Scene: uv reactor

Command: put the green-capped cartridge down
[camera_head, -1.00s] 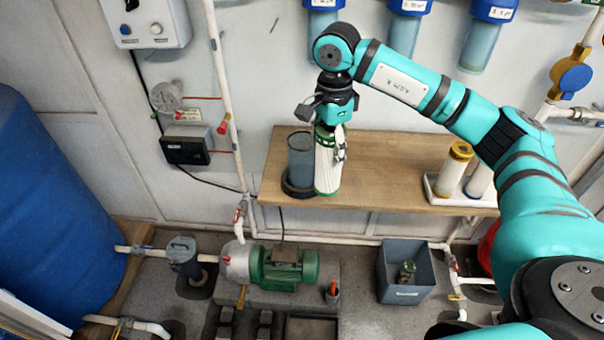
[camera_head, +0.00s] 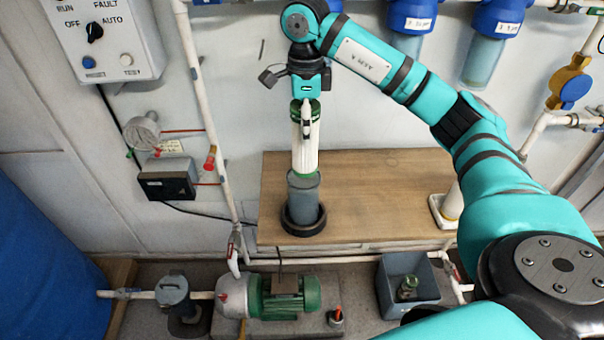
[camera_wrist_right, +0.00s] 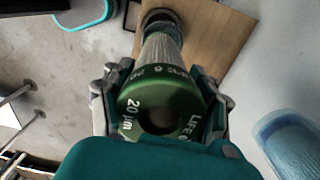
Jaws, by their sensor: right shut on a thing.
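The green-capped cartridge (camera_head: 305,150) is white and pleated, with green ends. My right gripper (camera_head: 305,110) is shut on its upper end and holds it upright. In the head view its lower end meets the top of a grey-blue cylindrical housing (camera_head: 303,203) standing in a black ring (camera_head: 290,224) on the wooden bench. I cannot tell whether the lower end is just above the rim or slightly inside it. In the right wrist view, the fingers flank the green cap (camera_wrist_right: 160,110), marked "20 µm". My left gripper is not in view.
The wooden bench (camera_head: 375,185) is clear right of the housing. A white tray (camera_head: 437,213) at its right is partly behind my arm. Blue-topped filter housings (camera_head: 497,30) hang on the wall. A pump (camera_head: 285,297) and grey bin (camera_head: 400,285) stand below.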

